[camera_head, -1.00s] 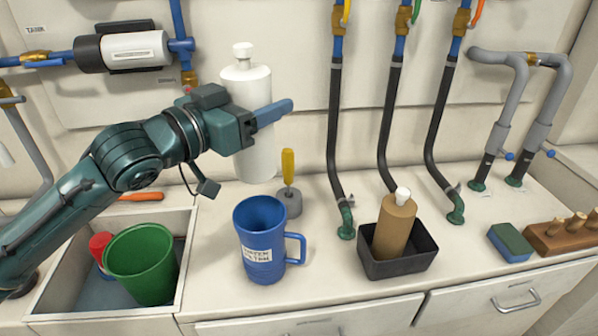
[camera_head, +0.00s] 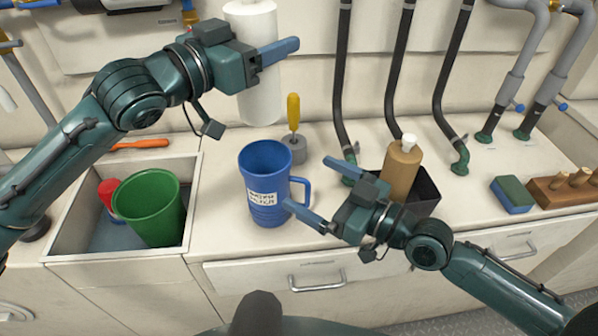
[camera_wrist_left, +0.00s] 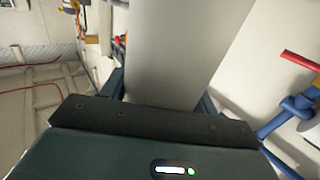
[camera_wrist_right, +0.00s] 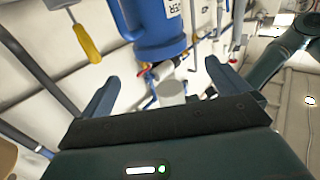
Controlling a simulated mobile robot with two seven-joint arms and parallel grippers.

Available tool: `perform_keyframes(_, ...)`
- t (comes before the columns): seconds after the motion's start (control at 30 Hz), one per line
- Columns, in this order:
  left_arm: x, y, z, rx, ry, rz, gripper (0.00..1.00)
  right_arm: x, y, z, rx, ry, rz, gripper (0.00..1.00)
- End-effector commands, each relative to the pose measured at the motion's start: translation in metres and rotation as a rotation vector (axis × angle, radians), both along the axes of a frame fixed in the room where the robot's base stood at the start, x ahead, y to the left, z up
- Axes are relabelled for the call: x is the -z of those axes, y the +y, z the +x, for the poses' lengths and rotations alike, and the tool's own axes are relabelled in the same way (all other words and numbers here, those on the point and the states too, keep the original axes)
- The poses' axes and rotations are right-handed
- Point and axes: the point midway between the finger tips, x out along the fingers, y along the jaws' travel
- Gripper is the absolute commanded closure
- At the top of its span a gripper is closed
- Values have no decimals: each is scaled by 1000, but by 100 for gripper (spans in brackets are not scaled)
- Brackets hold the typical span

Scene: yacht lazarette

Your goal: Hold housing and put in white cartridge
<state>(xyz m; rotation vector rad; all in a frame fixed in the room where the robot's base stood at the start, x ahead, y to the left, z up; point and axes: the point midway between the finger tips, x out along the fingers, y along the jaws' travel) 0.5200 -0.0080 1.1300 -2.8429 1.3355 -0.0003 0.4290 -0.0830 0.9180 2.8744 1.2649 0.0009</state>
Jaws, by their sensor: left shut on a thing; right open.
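The white cartridge (camera_head: 261,95), a tall cylinder, is upright in my left gripper (camera_head: 268,55), above and behind the housing; its top is cut off in the head view. One left finger is hidden behind it. In the left wrist view the cartridge (camera_wrist_left: 185,45) fills the space between the fingers. The blue housing (camera_head: 262,180) stands upright on the counter, open at the top, with a label on its front and a handle on its right. My right gripper (camera_head: 310,183) is open and empty beside the handle. The housing (camera_wrist_right: 155,25) also shows in the right wrist view.
A yellow-handled tool (camera_head: 293,112) stands behind the housing. At left, a sink (camera_head: 70,245) holds a green bucket (camera_head: 150,210). A sponge (camera_head: 512,194) lies at right. Hoses run behind.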

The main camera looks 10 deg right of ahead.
Motion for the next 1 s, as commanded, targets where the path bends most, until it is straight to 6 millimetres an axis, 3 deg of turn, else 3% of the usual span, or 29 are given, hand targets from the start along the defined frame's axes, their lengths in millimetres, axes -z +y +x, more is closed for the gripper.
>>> perform_keyframes(0.5, 0, 0, 0, 0, -1, -1, 68, -1, 66, 60, 0, 1, 4, 0)
perform_keyframes(0.7, 0, 0, 0, 0, -1, -1, 68, 0, 81, 74, 1, 0, 1, 0)
perform_keyframes(1.0, 0, 0, 0, 0, -1, -1, 68, 0, 84, 77, 1, 1, 0, 0)
